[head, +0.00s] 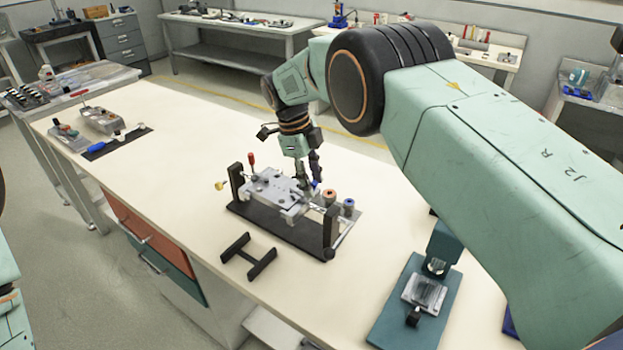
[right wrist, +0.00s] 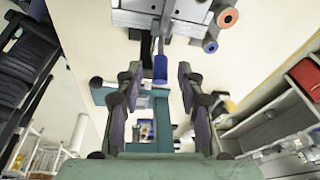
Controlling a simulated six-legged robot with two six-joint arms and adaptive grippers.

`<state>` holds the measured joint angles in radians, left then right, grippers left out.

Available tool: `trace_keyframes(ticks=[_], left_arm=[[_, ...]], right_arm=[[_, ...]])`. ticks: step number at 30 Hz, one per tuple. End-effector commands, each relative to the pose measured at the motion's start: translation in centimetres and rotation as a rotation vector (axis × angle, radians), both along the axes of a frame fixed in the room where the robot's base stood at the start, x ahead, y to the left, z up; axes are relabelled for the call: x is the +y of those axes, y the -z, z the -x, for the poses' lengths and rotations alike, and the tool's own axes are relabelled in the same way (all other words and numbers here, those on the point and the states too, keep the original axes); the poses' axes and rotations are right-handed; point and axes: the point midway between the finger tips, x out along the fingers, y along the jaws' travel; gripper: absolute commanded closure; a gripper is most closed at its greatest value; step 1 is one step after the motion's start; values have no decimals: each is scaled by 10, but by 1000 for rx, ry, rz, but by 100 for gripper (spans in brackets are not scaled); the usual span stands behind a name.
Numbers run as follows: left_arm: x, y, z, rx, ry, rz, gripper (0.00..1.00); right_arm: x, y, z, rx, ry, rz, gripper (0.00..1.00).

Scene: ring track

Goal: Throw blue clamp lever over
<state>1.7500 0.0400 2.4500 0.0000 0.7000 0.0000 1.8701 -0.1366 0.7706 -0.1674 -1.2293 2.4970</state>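The blue clamp lever (right wrist: 160,69) shows in the right wrist view as a blue grip on a dark stem, below the grey metal block (right wrist: 185,8). My right gripper (right wrist: 160,75) is open, with one finger on each side of the blue grip and a visible gap on both sides. In the head view the right gripper (head: 312,184) is over the right part of the clamping fixture (head: 290,233), and the blue lever (head: 317,186) shows only as a small patch there. My left gripper is not in view.
A red-handled lever (head: 252,160) and a yellow knob (head: 219,185) are at the fixture's left. Orange-topped (head: 329,195) and blue-topped (head: 349,204) cylinders stand at its right. A black H-shaped piece (head: 249,257) lies in front. A teal device (head: 415,300) stands right. The bench's left-middle is clear.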

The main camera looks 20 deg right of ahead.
Motion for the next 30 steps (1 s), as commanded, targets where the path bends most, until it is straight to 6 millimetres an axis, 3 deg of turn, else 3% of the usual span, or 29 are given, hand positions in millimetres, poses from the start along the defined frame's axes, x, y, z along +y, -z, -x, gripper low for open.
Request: trace_keyframes(ticks=[8,21,30], left_arm=[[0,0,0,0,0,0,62],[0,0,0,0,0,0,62],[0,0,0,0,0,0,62]], right_arm=[[1,-7,-2,-4,-1,0,62],[19,-87,-10,-4,-1,0,62],[25,-115,-12,-1,-1,0,62]])
